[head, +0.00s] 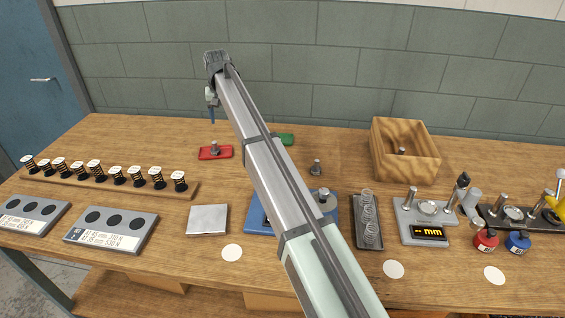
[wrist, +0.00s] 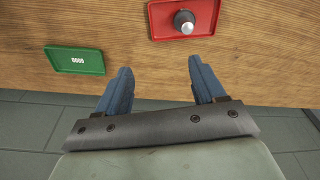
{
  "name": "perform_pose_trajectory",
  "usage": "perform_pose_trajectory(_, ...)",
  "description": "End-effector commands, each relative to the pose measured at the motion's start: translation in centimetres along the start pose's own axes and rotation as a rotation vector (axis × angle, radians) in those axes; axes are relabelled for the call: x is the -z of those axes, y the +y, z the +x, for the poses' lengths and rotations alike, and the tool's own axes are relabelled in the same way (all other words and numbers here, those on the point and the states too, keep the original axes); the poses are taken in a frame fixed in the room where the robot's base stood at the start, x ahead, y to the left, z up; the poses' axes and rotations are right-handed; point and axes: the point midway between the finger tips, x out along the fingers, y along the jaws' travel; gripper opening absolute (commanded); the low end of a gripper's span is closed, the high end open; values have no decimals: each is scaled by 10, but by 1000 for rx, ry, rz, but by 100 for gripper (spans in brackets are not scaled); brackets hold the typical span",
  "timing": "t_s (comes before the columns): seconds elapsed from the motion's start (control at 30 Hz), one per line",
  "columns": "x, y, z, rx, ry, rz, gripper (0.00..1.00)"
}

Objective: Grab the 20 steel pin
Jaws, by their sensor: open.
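I cannot read a "20" on any pin. One steel pin with a dark base (head: 214,148) stands on a red tray (head: 203,154) at the back left of the bench; in the wrist view this pin (wrist: 187,22) is at the top right. Another short steel pin (head: 316,167) stands on bare wood right of my arm, and one (head: 402,150) shows inside the wooden box. My gripper (head: 212,117) is raised near the bench's back edge, behind the red tray. In the wrist view its blue fingers (wrist: 159,66) are open and empty, short of the red tray.
A green tray (head: 286,139) is partly behind my arm. The wooden box (head: 405,172) stands back right. Bare wood lies between the red and green trays.

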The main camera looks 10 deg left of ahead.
Motion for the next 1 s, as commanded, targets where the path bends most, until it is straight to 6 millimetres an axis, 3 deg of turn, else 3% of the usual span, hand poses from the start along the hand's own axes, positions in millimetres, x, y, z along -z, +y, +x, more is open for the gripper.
perform_pose_trajectory(0.03,1,23,-3,-3,5,24,69)
perform_pose_trajectory(0.17,-12,80,-12,-10,17,81,69)
perform_pose_trajectory(0.3,-50,139,-20,-11,33,143,69)
perform_pose_trajectory(0.43,-97,182,-27,-2,65,185,69)
perform_pose_trajectory(0.57,-139,198,-29,14,106,163,69)
perform_pose_trajectory(0.73,-175,193,-27,34,163,66,69)
perform_pose_trajectory(0.83,-179,190,-26,42,200,-12,69)
perform_pose_trajectory(1.0,-168,189,-28,36,234,-110,69)
